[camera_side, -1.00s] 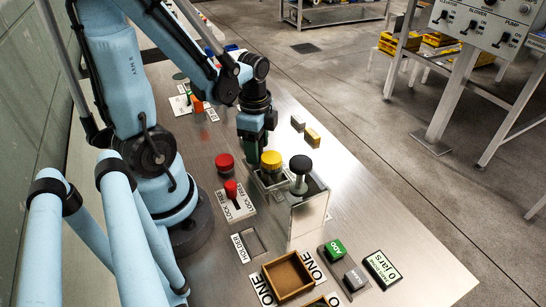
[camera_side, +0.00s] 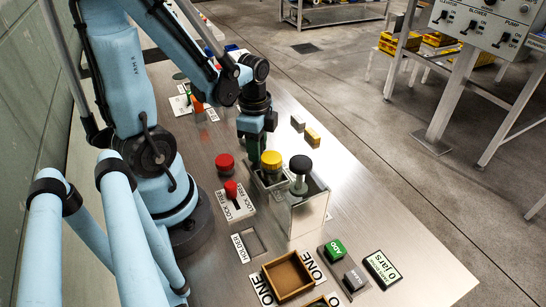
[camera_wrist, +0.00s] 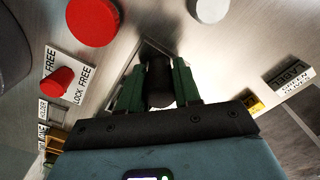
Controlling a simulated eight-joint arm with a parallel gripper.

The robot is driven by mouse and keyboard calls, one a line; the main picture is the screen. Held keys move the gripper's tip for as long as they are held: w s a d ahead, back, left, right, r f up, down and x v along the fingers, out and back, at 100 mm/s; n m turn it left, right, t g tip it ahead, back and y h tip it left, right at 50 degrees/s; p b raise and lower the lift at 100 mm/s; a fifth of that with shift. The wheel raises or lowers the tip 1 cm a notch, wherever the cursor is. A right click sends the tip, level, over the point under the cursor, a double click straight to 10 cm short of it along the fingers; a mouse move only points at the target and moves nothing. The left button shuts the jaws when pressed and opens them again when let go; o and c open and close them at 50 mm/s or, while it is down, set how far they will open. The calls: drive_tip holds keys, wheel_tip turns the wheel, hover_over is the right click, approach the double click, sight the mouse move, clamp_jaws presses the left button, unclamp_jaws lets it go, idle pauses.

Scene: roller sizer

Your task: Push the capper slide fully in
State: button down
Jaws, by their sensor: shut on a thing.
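My gripper (camera_side: 254,148) is low, just behind the yellow top in the side view. In the wrist view my gripper's green fingers (camera_wrist: 159,88) are closed around a dark, rounded handle (camera_wrist: 160,70). I cannot tell how far in the slide is. A LOCK/FREE plate (camera_side: 246,207) with a red lever (camera_side: 231,189) lies beside the unit; it also shows in the wrist view (camera_wrist: 70,69).
A red button (camera_side: 225,162) stands left of the capper. A wooden tray (camera_side: 265,275), green and grey buttons (camera_side: 334,248) and a jar-count display (camera_side: 382,269) are in front. Small grey and yellow blocks (camera_side: 312,136) lie to the right. The right table edge is clear.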

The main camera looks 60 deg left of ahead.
sight(271, 157)
drive_tip(key=d, duration=0.7)
drive_tip(key=shift+d, duration=0.3)
drive_tip(key=c, duration=0.8)
unclamp_jaws()
drive_tip(key=shift+r, duration=6)
